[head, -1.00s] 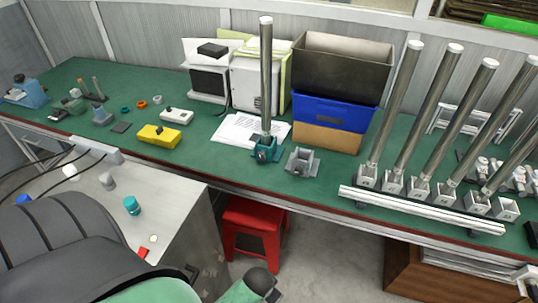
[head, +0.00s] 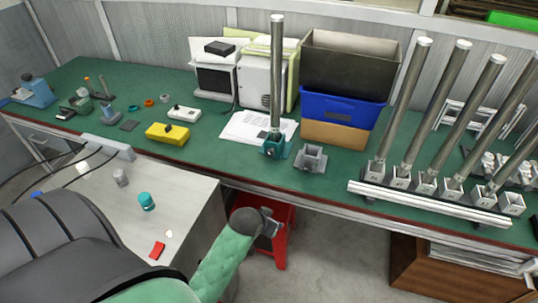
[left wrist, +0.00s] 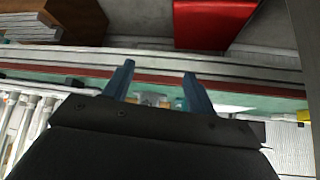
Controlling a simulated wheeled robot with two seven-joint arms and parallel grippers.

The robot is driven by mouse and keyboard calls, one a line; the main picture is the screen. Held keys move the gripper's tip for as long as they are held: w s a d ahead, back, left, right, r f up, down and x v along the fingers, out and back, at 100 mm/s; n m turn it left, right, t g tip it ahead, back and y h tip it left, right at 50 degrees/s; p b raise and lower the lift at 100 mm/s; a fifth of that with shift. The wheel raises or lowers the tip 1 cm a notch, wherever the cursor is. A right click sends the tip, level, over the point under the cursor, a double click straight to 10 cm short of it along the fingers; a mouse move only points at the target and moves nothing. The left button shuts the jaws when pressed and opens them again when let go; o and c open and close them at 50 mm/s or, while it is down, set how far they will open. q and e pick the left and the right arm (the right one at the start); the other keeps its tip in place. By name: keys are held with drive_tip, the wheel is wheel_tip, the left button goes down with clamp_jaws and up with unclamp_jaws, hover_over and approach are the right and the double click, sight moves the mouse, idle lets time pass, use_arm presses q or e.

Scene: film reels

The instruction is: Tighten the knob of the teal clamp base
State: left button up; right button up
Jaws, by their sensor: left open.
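The teal clamp base (head: 274,147) stands on the green bench top near its front edge in the head view. A tall metal rod (head: 277,72) stands upright in it. Its knob is too small to make out clearly. My left gripper (head: 273,226) is in front of and below the bench edge, apart from the clamp base, over the red stool. In the left wrist view its two blue fingers (left wrist: 159,78) are spread with nothing held between them. The bench edge crosses beyond them. My right gripper is not in view.
A grey clamp base (head: 311,157) without a rod sits right of the teal one. A rack (head: 430,203) with several rods stands farther right. Bins (head: 340,109) stand behind. A yellow box (head: 167,133) lies left. The red stool (head: 281,255) is below the bench.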

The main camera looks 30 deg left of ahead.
use_arm(q)
drive_tip(key=w+a+r+n+t, duration=0.2)
drive_tip(key=w+a+t, duration=0.1)
drive_tip(key=w+a, duration=0.55)
drive_tip(key=n+t+y, duration=0.2)
drive_tip(key=t, duration=0.1)
approach(269, 153)
drive_tip(key=shift+w+d+f, duration=0.4)
drive_tip(key=shift+w, duration=0.2)
drive_tip(key=shift+w+a+r, duration=0.15)
drive_tip(key=shift+w+a, duration=0.1)
drive_tip(key=shift+a, duration=0.05)
drive_tip(key=shift+w+a, duration=0.1)
drive_tip(key=shift+w, duration=0.25)
drive_tip(key=p+x, duration=0.2)
drive_tip(key=x, duration=0.3)
drive_tip(key=shift+w+f, duration=0.2)
drive_tip(key=shift+x, duration=0.8)
drive_tip(key=shift+s+a+f, duration=0.1)
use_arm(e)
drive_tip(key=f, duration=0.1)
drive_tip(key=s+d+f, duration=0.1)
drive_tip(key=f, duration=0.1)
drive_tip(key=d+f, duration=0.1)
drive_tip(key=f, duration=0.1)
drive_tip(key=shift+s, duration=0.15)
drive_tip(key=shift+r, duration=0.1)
